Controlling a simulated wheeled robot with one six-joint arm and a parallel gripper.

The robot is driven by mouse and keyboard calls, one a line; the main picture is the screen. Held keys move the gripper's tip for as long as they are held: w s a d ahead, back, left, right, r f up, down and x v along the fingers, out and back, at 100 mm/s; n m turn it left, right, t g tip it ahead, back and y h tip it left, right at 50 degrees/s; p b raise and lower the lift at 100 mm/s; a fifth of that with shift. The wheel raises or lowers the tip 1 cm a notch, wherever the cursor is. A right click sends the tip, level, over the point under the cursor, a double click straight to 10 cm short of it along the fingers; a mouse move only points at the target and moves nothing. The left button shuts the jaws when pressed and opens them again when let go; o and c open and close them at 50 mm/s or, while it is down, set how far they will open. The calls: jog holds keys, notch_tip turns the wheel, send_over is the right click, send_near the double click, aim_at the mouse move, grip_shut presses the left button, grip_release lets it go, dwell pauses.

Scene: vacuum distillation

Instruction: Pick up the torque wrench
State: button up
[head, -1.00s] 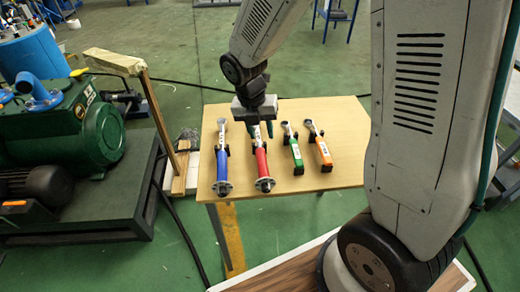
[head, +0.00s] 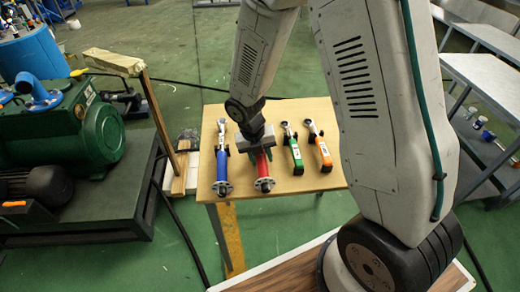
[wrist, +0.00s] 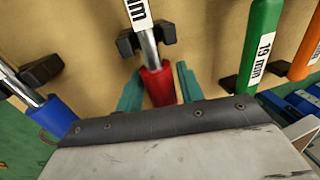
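A red-handled wrench (head: 264,170) with a round end piece lies on the wooden table, with a blue-handled one (head: 222,165) to its left. Which one is called the torque wrench cannot be told from a readable name. My gripper (head: 262,158) is over the red handle. In the wrist view, its teal fingers (wrist: 158,73) are apart, one on each side of the red handle (wrist: 158,87), near where the metal shaft begins. Contact cannot be judged. The gripper body hides the rest of that handle.
A green-handled tool (head: 294,155) and an orange-handled one (head: 323,152) lie to the right on the table (head: 335,178). Small black holders (wrist: 148,40) support the tools. A green pump (head: 65,130) stands at the left; bare tabletop lies right of the orange tool.

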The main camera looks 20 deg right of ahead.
grip_shut()
jog(key=shift+r, duration=0.1)
